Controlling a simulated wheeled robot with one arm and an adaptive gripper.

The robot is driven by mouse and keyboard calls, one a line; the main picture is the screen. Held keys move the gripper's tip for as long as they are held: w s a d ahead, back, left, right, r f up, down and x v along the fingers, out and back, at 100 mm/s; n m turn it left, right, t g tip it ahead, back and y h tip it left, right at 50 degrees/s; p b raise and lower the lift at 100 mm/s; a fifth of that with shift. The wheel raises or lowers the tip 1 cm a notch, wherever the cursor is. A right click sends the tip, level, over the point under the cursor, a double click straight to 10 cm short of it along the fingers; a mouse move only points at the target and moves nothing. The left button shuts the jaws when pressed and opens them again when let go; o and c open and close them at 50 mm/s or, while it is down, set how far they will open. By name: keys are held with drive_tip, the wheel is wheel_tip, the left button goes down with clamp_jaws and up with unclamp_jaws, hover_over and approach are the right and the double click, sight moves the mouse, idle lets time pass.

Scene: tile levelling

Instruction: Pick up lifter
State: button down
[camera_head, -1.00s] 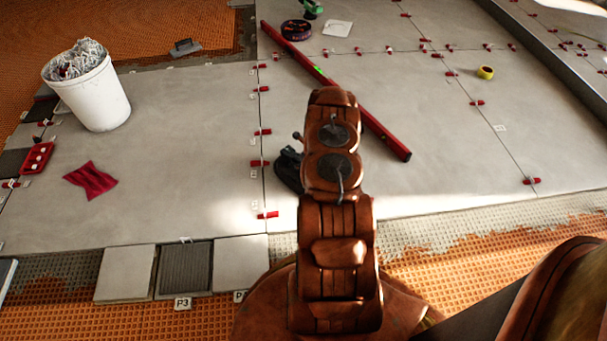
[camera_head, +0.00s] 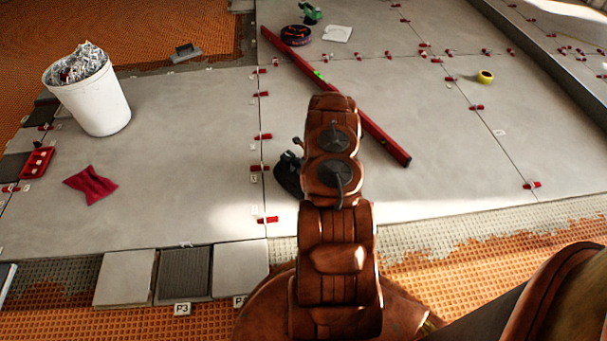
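I cannot identify the lifter for certain. A green tool (camera_head: 312,13) stands at the top edge, partly cut off, and is too small to tell. A black jointed shape (camera_head: 287,174) shows just left of my brown arm, low over the grey tiles. It looks like part of my gripper, but my arm hides much of it. Its fingertips cannot be made out, so I cannot see whether it is open or holds anything.
A long red level (camera_head: 384,139) lies diagonally right of my arm. A white bucket (camera_head: 93,100) of crumpled scraps stands left. A red cloth (camera_head: 91,184), red tray (camera_head: 37,162), yellow tape roll (camera_head: 486,77) and dark round container (camera_head: 296,35) lie around. Red clips line the joints.

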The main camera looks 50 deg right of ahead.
drive_tip(key=shift+r, duration=0.25)
wheel_tip(320, 180, up, 4)
drive_tip(key=shift+w+f+p, duration=0.1)
drive_tip(key=shift+f+p, duration=0.05)
drive_tip(key=shift+p, duration=0.6)
drive_tip(key=s+a+r+b, duration=0.1)
drive_tip(key=s+a+b, duration=0.5)
drive_tip(key=s+a, duration=0.3)
drive_tip(key=a, duration=0.4)
idle(0.7)
drive_tip(key=shift+a+r+b, duration=0.1)
drive_tip(key=shift+r+b, duration=0.1)
drive_tip(key=shift+b, duration=0.2)
